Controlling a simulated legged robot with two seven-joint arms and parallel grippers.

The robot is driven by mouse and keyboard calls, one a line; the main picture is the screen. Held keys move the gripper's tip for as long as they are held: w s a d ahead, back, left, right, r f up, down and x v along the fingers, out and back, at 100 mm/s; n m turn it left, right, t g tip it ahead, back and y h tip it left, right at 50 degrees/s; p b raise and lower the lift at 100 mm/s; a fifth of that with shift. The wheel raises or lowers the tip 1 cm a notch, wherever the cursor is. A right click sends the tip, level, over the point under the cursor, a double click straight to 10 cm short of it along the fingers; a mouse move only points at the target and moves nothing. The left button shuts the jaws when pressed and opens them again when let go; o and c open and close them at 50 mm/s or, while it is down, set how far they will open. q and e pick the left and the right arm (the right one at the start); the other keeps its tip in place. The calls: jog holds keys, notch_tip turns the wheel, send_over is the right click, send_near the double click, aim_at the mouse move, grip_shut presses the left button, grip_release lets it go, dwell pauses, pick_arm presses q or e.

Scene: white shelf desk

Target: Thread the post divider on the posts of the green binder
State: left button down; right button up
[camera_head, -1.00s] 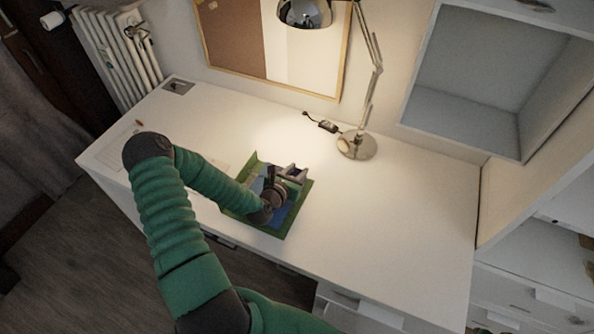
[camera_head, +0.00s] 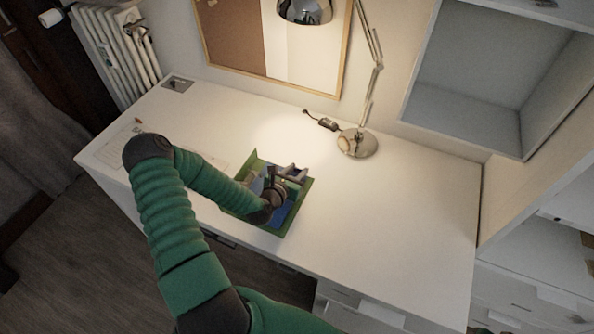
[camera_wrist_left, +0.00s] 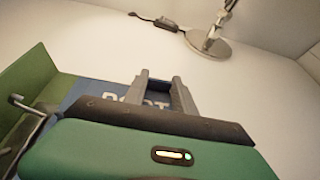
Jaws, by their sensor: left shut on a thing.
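The green binder (camera_head: 304,190) lies open on the white desk, partly hidden by my left arm. In the left wrist view its green cover (camera_wrist_left: 32,82) shows at the left, near a bent metal piece (camera_wrist_left: 22,104) that may be part of its post fitting. The blue post divider (camera_head: 286,213) lies over the binder. In the wrist view its lettering shows beneath my gripper (camera_wrist_left: 157,80). My left gripper (camera_head: 291,173) is shut on the divider, though the gripped edge is hard to see. I cannot tell whether the posts pass through its holes. My right gripper is not in view.
The desk lamp's round base (camera_head: 357,143) stands behind and right of the binder, with a black cable switch (camera_head: 327,124) beside it. Papers (camera_head: 112,152) lie at the left end. The right part of the white desk (camera_head: 400,215) is clear.

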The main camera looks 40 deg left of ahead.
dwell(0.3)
pick_arm(q)
jog(key=c, duration=0.9)
grip_release()
jog(key=shift+c, duration=0.2)
jog(key=shift+s, duration=0.1)
jog(key=p+v, duration=0.1)
jog(key=v, duration=0.9)
jog(key=shift+s, duration=0.15)
jog(key=p+v, duration=0.5)
jog(key=p, duration=0.1)
jog(key=shift+s+d+r, duration=0.2)
jog(key=shift+s+r, duration=0.05)
jog(key=shift+r, duration=0.05)
jog(key=shift+s, duration=0.25)
jog(key=shift+s+d+f, duration=0.1)
jog(key=shift+f, duration=0.05)
